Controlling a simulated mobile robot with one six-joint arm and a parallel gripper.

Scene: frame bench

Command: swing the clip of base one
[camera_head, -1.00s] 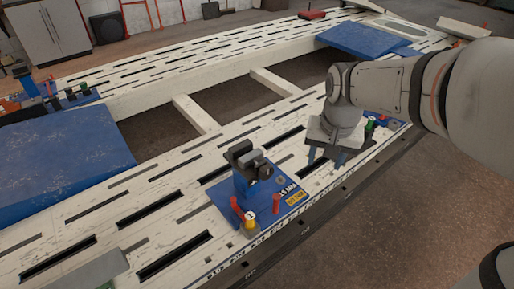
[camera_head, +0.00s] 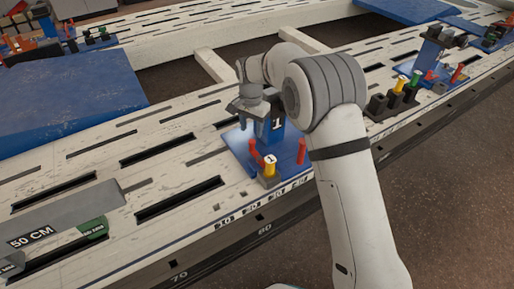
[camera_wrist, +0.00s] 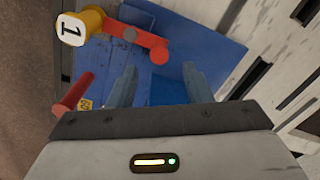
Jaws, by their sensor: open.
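Base one is a blue plate (camera_head: 236,144) on the slotted bench, with a blue post marked 1 (camera_head: 277,124). In the wrist view the yellow cap (camera_wrist: 77,27) is at upper left, beside a red arm with a round end (camera_wrist: 159,54) and a separate red peg (camera_wrist: 72,95). My gripper (camera_wrist: 159,72) is open above the plate, with nothing visible between its fingers. In the head view my gripper and arm hide the post's top.
Another blue base (camera_head: 437,80) with coloured pegs stands to the right. A grey block marked 50 CM (camera_head: 60,225) and a green piece (camera_head: 93,228) lie at left. A blue sheet (camera_head: 70,100) covers part of the bench behind.

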